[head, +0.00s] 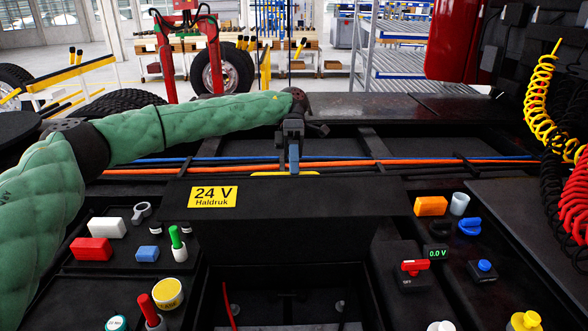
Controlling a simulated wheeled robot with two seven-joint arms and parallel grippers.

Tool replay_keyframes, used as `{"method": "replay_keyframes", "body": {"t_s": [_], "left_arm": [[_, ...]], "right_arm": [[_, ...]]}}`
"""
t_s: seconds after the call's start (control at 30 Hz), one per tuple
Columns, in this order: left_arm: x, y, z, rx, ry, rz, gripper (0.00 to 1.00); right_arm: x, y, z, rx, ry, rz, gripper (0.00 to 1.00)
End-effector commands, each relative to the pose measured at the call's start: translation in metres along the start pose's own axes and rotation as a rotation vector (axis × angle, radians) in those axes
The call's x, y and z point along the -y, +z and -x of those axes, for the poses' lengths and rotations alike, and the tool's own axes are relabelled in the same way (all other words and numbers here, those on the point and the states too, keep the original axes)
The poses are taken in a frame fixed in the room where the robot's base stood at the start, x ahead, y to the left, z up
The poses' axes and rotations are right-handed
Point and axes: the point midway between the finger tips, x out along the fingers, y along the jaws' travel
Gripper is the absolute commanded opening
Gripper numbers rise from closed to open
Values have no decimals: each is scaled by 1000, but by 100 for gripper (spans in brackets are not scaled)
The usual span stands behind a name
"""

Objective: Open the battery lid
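The black battery lid (320,209) lies across the middle of the head view. It carries a yellow "24 V Haldruk" label (213,197) on its left part. A thin yellow strip (262,174) runs along its far edge. My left gripper (294,170) points down at this strip from above, at the end of the green-sleeved arm. Its fingertips overlap the strip in the picture. The fingers are small and dark, so I cannot tell whether they are shut on it. My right gripper is not in view.
In front of the lid is a dark recess (290,306) with a red cable. Small coloured parts sit on both sides, including a red block (91,249) and a red switch (414,267). Orange and blue cables (400,164) run behind the lid. Coiled hoses (541,105) hang at right.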

Motion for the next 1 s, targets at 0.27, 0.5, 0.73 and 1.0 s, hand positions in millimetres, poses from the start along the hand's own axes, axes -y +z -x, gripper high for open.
{"method": "replay_keyframes", "body": {"t_s": [0.27,0.5,0.73,1.0], "left_arm": [[-1,0,-1,0,0,1,34],[-1,0,5,-2,0,3,34],[0,0,23,-1,2,3,34],[1,1,46,-3,2,3,34]], "right_arm": [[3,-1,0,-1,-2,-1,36],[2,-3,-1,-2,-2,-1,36],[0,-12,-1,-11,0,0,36],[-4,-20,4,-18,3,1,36]]}}
